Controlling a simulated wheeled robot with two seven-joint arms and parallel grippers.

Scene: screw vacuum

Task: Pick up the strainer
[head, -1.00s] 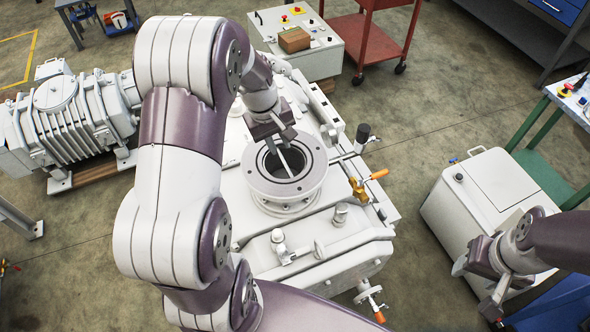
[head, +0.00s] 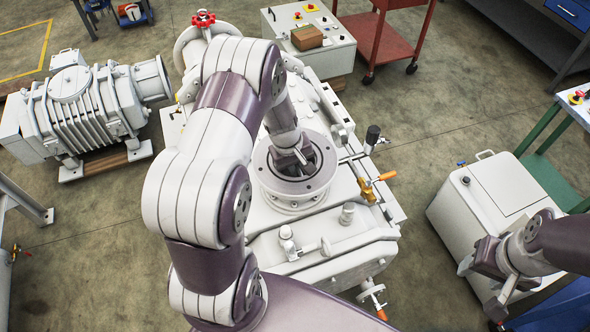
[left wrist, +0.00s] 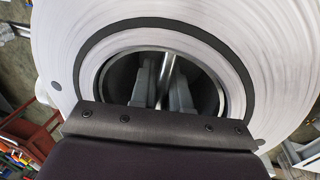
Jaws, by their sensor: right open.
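The strainer shows in the left wrist view as a shiny metal bar (left wrist: 168,68) across a round dark opening; the rest of it is hidden below. The opening lies inside the white round flange (head: 267,178) on top of the white pump (head: 338,248). My left gripper (head: 302,157) points down into the opening. Its grey fingers (left wrist: 163,90) stand on either side of the bar, close to it; I cannot tell if they touch it. My right gripper (head: 480,287) is open and empty at the lower right, in front of a white cabinet.
An orange-handled valve (head: 372,187) and a dark knob (head: 373,134) stand right of the flange. The white cabinet (head: 492,190) is at the right. A finned machine (head: 85,110) stands at the left. A control box (head: 315,45) and red cart (head: 375,45) are behind.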

